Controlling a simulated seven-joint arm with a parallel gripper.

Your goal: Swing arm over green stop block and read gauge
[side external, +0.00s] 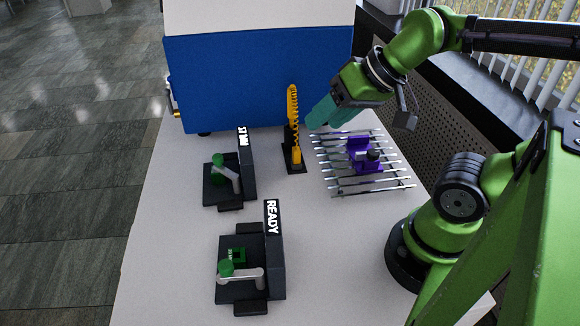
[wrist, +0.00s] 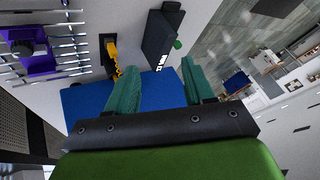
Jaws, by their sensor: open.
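Two dark presses stand on the white table. The near press (side external: 250,285), marked READY, has a grey swing arm (side external: 248,275) with a green knob (side external: 226,268) and a green block (side external: 238,254) behind the arm. The far press (side external: 247,175) has a similar grey arm (side external: 230,176) and green knob (side external: 218,161); its sign is only partly legible. My gripper (side external: 321,113) has teal fingers, open and empty, above the table beside the yellow post. In the wrist view its fingers (wrist: 160,88) are spread apart. I cannot make out a gauge dial.
A metal rack (side external: 385,185) holding a purple part (side external: 360,155) is at right. A large blue and white box (side external: 262,80) fills the back. Table between near press and rack is clear.

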